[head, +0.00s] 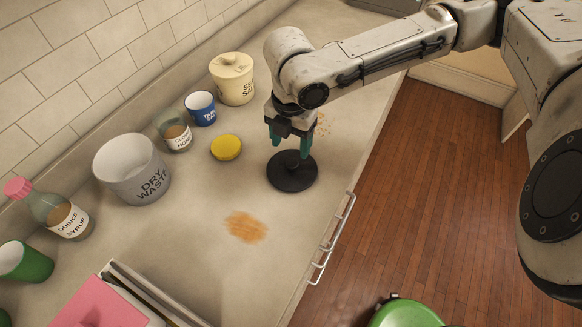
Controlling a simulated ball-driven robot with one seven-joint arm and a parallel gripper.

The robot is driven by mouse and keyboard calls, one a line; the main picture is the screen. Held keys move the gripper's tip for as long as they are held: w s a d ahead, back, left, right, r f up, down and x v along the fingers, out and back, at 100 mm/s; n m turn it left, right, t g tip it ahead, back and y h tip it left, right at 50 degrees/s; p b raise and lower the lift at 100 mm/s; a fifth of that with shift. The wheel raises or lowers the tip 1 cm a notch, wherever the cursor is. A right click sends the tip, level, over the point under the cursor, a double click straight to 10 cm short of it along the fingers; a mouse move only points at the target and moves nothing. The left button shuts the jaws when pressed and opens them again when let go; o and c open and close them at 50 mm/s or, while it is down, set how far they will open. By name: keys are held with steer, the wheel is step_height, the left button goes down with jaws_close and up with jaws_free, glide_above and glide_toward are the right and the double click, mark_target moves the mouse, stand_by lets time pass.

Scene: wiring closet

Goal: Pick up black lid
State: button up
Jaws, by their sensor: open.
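The black lid (293,178) is a flat, round disc with a raised knob in its middle. It lies on the counter near the front edge, to the right of the yellow lid. My gripper (289,150) points down directly over the black lid. Its two teal fingers are apart, one on each side of the knob area. The knob is partly hidden, and I cannot tell whether the fingers touch it.
A yellow lid (226,147), a blue cup (201,109), a glass jar (176,135), a cream canister (233,80) and a grey dry-waste bin (133,171) stand along the wall side. An orange-brown stain (245,227) marks the counter. Metal handles (336,235) stick out from the front.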

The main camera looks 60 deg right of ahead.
mark_target(292, 164)
steer(key=shift+s+f+p, duration=0.1)
steer(key=shift+f+p, duration=0.5)
steer(key=shift+f, duration=2.85)
jaws_close()
